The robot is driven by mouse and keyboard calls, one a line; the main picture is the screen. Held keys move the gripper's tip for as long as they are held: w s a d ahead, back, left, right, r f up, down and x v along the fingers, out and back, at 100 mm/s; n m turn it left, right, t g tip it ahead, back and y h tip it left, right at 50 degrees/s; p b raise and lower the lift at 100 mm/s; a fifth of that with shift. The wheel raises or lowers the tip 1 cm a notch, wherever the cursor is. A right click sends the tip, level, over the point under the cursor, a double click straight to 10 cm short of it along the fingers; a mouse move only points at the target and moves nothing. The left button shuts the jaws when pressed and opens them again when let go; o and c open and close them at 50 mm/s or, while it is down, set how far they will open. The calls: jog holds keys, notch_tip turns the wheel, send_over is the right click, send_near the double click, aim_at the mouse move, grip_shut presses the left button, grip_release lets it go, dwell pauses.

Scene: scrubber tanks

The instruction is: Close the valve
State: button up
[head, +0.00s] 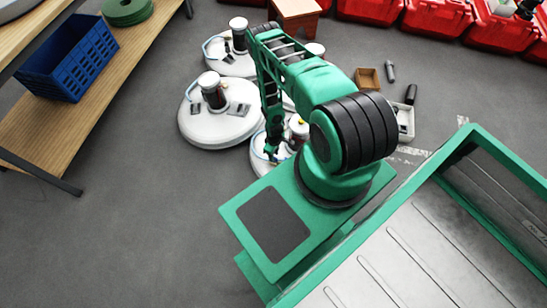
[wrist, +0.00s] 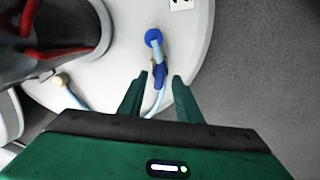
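A valve with a blue handle (wrist: 160,72) sits on a light blue hose (wrist: 157,52) on top of a white round tank (wrist: 190,60) in the wrist view. A round blue fitting (wrist: 153,37) is at the hose's far end. My gripper (wrist: 161,76) is open, with one finger on each side of the valve handle and a gap visible on both sides. In the head view, my gripper (head: 272,153) points down over the nearest white tank (head: 258,160), partly hidden by my arm. The valve is too small to make out there.
A dark canister (wrist: 60,35) with red parts stands on the tank, left of my gripper. Other white tanks (head: 205,135) stand close by. A wooden bench (head: 80,115) with a blue crate (head: 75,60) is at left. Red bins (head: 440,20) line the back. Floor at lower left is clear.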

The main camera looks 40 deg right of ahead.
jog(key=shift+f, duration=1.2)
grip_shut()
jog(key=shift+m, duration=0.3)
jog(key=m, duration=0.6)
jog(key=shift+m, duration=0.3)
jog(key=m, duration=0.3)
jog(key=shift+m, duration=2.1)
